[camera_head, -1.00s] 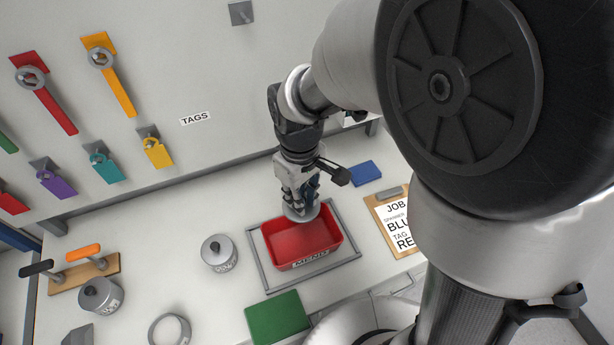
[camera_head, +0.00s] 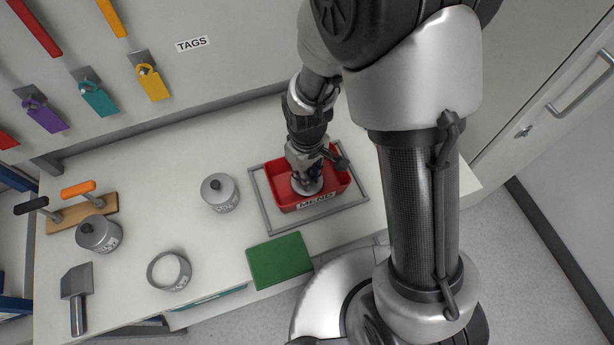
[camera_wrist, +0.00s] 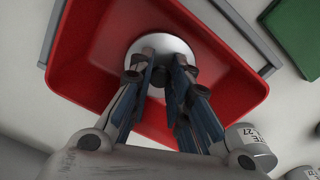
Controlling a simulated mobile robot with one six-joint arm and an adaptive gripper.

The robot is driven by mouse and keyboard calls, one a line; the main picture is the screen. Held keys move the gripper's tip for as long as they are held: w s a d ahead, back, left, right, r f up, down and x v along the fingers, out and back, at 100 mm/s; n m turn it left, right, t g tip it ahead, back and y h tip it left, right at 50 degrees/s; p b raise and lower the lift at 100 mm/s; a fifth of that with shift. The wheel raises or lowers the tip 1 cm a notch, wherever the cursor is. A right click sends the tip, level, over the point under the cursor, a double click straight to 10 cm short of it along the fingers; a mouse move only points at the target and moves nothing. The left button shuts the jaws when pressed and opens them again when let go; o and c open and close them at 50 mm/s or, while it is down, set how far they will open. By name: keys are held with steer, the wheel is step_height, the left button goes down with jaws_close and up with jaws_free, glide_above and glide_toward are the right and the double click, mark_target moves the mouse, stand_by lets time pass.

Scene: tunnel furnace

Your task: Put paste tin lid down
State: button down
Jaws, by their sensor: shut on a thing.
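My gripper (camera_head: 306,181) is shut on the paste tin lid, a round grey metal disc with a dark knob. The lid (camera_wrist: 174,46) shows in the wrist view between and beyond my fingertips, over the red tray marked MEND (camera_wrist: 235,75). In the head view the lid and my fingers are inside the outline of the red tray (camera_head: 282,192). I cannot tell whether the lid touches the tray floor. An open tin without a lid (camera_head: 168,271) stands at the front of the bench.
Two lidded tins (camera_head: 219,192) (camera_head: 99,233) stand to the left. A scraper (camera_head: 77,297) lies at the front left. Coloured tags hang on the back wall.

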steer(key=shift+f, duration=0.75)
steer(key=shift+f, duration=0.1)
steer(key=c, duration=1.5)
jaws_free()
steer(key=s+d+r+m+t+p, duration=0.1)
steer(key=s+d+r+m+p, duration=0.15)
steer(key=r, duration=1.05)
steer(key=s+d+r+m+t+p, duration=0.15)
steer(key=d+r, duration=0.25)
steer(key=r, duration=0.9)
steer(key=s+d+r+m, duration=0.1)
steer(key=s+r, duration=0.1)
steer(key=s, duration=0.1)
steer(key=s+d+r+m+t, duration=0.1)
steer(key=s+d+r, duration=0.1)
steer(key=s, duration=0.1)
steer(key=s+d+r+m+t, duration=0.1)
steer(key=s+r, duration=0.1)
steer(key=s, duration=0.1)
steer(key=shift+s+d+m, duration=0.2)
steer(key=shift+s+m, duration=0.05)
steer(key=shift+m, duration=0.15)
